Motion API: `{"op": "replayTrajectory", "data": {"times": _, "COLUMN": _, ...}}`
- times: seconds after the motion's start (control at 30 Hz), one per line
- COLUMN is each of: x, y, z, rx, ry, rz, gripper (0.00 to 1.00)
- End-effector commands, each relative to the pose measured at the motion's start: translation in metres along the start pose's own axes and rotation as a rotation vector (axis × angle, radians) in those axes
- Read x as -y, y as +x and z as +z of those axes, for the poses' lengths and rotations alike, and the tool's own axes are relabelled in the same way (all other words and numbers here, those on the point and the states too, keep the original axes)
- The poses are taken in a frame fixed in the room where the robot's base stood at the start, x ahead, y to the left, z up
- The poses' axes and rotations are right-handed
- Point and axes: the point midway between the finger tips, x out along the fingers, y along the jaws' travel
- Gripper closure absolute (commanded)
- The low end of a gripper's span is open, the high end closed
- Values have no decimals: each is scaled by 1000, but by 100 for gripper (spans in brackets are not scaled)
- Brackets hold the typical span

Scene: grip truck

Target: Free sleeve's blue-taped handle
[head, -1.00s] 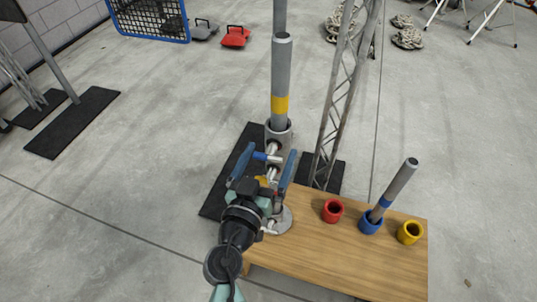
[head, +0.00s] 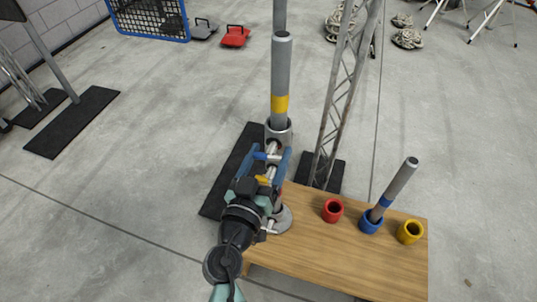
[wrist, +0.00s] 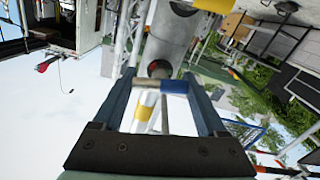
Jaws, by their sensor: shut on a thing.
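The grey upright sleeve (head: 280,130) stands at the foot of a tall pole with a yellow band. Its blue-taped handle (head: 261,156) is a short bar sticking out sideways near the top. My gripper (head: 269,155) has its two blue fingers at either end of this handle and is shut on it. In the wrist view the handle (wrist: 172,87) lies crosswise between the fingertips, blue at its right part and bare metal at its left. A yellow-taped handle (head: 263,180) shows lower down, partly hidden by my gripper. Whether the blue-taped handle has loosened cannot be told.
A wooden bench (head: 330,260) at the front right carries a red cup (head: 333,210), a blue cup (head: 370,222) with a tilted blue-banded tube (head: 398,185), and a yellow cup (head: 410,232). A lattice truss (head: 340,110) stands close right of the sleeve.

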Motion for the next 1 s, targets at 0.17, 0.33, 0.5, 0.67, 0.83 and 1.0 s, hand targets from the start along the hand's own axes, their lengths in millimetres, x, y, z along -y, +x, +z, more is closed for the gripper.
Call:
{"op": "replayTrajectory", "data": {"times": 0.17, "x": 0, "y": 0, "z": 0, "rx": -1, "ry": -125, "rz": 0, "gripper": 81}}
{"op": "replayTrajectory", "data": {"times": 0.33, "x": 0, "y": 0, "z": 0, "rx": 0, "ry": -280, "rz": 0, "gripper": 81}}
{"op": "replayTrajectory", "data": {"times": 0.5, "x": 0, "y": 0, "z": 0, "rx": 0, "ry": -441, "rz": 0, "gripper": 81}}
{"op": "replayTrajectory", "data": {"times": 0.67, "x": 0, "y": 0, "z": -1, "rx": 0, "ry": -595, "rz": 0, "gripper": 81}}
{"op": "replayTrajectory", "data": {"times": 0.83, "x": 0, "y": 0, "z": -1, "rx": 0, "ry": -757, "rz": 0, "gripper": 81}}
{"op": "replayTrajectory", "data": {"times": 1.0, "x": 0, "y": 0, "z": -1, "rx": 0, "ry": -918, "rz": -1, "gripper": 81}}
